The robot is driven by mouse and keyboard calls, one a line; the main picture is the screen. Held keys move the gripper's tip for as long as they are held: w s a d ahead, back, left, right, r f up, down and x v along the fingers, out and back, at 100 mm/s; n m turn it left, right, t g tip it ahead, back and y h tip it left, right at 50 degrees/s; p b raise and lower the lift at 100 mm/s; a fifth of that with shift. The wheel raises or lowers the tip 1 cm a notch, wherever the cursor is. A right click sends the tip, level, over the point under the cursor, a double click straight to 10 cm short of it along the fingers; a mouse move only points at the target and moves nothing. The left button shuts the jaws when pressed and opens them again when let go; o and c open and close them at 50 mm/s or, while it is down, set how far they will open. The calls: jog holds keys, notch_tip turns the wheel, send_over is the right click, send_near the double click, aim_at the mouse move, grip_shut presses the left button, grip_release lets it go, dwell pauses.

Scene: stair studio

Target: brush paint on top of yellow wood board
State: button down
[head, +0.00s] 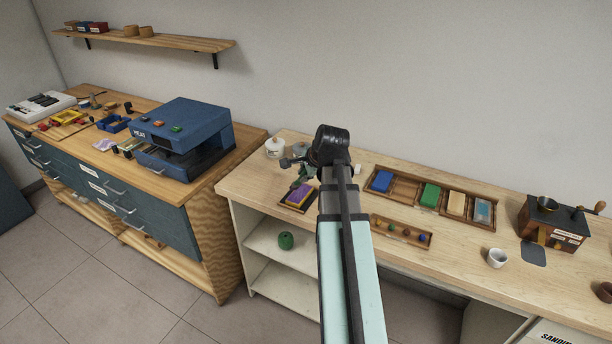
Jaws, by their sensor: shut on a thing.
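A small board with yellow edges (290,197) lies on a dark base near the left end of the light wooden bench, and a purple patch (302,192) covers much of its top. My gripper (301,180) is right over the board, seen small and partly behind my own arm. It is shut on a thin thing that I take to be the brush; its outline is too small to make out. I cannot tell whether its tip touches the board.
A divided wooden tray (406,189) holds blue, green, tan and pale blue blocks. A smaller tray (384,228) holds several small balls. A white cup (496,258) and a dark box with a crank (552,227) stand right. White jars (275,148) stand behind the board.

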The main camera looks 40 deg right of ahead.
jog(key=shift+r+p, duration=0.45)
jog(key=shift+r, duration=0.45)
